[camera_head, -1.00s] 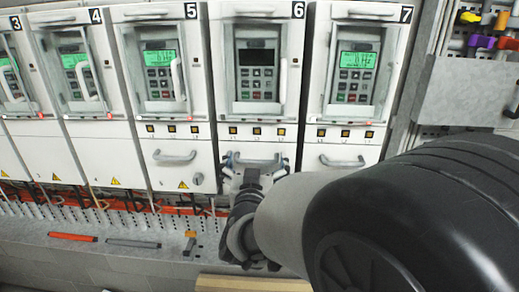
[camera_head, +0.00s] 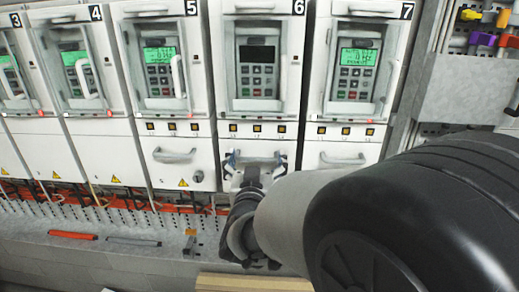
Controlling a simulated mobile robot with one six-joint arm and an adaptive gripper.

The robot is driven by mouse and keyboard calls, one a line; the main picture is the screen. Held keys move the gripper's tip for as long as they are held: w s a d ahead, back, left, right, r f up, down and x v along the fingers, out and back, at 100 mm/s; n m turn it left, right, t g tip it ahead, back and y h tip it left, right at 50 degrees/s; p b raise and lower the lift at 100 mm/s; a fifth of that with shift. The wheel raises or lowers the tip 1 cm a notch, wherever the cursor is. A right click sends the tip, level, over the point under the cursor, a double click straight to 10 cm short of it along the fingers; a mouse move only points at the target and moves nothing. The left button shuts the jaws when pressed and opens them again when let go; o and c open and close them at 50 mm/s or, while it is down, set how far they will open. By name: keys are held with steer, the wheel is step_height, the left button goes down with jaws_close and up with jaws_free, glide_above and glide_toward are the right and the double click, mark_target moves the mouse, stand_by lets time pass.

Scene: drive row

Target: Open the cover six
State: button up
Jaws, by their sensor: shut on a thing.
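Cover six (camera_head: 228,131) is the white lower panel under the drive cabinet labelled 6 (camera_head: 298,8). It has several small yellow-marked squares along its top, and its plane looks flush with the row. Its handle is mostly hidden behind my gripper. My gripper (camera_head: 256,160) is in front of this cover at handle height, with its fingers shut on the handle. My own arm comes in from the lower right and hides the lower right part of the cover.
Drive 6 has a dark display (camera_head: 257,54); the other displays are lit green. Neighbouring covers with handles, five (camera_head: 175,155) and seven (camera_head: 342,158), stand close on both sides. Tools, including an orange-handled one (camera_head: 73,235), lie on the ledge below. A grey panel (camera_head: 465,92) stands at right.

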step_height(320, 180, down, 16)
steer(key=b, duration=1.4)
steer(key=shift+r, duration=0.1)
